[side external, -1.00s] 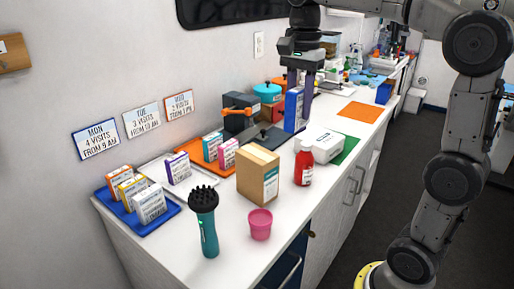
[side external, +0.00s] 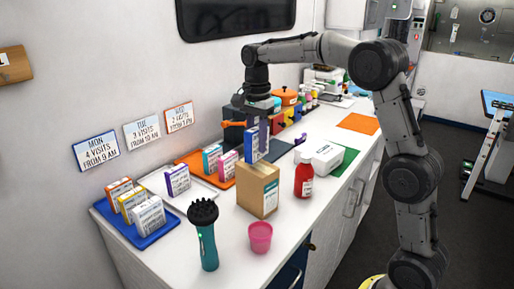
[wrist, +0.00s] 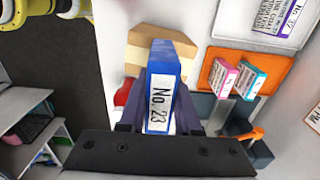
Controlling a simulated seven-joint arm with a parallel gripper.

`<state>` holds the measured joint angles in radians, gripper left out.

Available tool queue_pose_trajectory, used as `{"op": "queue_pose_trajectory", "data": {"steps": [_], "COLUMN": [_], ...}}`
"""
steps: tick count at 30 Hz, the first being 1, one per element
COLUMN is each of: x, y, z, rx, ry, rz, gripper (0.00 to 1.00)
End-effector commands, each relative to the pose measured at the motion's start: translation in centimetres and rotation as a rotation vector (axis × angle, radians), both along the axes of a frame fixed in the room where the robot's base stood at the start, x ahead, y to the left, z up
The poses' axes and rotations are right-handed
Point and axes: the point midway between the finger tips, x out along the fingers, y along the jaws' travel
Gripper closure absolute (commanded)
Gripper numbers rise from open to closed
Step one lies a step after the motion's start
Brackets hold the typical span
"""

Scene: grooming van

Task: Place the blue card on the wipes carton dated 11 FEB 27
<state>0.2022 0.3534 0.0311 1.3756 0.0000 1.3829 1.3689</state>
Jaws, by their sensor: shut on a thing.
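My gripper (side external: 256,128) is shut on a blue-and-white upright carton (side external: 251,144), which reads "No. 23" in the wrist view (wrist: 160,105). The carton appears just behind or above the brown cardboard box (side external: 257,192); the exact gap cannot be told. In the wrist view that box (wrist: 136,47) lies beyond the held carton. A blue tray (side external: 160,234) at the front left bears several small cartons, including a white-and-grey one (side external: 149,215). No date reading 11 FEB 27 is legible, and I cannot pick out a separate blue card.
An orange tray (side external: 190,159) with a teal carton (side external: 212,158) and a pink carton (side external: 228,164) stands behind. A red bottle (side external: 304,176), white box (side external: 327,156), pink cup (side external: 260,237) and teal brush (side external: 206,235) stand nearby. The front-left counter edge is close.

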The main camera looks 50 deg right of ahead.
Motion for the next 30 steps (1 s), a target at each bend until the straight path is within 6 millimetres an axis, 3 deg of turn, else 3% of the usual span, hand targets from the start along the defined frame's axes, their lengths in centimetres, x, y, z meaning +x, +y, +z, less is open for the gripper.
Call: {"op": "queue_pose_trajectory", "data": {"steps": [5,17,18,22,30], "x": [-0.1,-0.1,-0.1,-0.1,-0.1], "y": [0.0,0.0,0.0,0.0,0.0], "z": [-1.8,-2.3,-2.3,-2.3,-2.3], "rx": [0.000,0.000,0.000,0.000,0.000], "ry": [-0.001,-0.001,-0.001,-0.001,-0.001], "rz": [0.000,0.000,0.000,0.000,0.000], "gripper": [1.00,1.00,0.65,0.41,0.38]}}
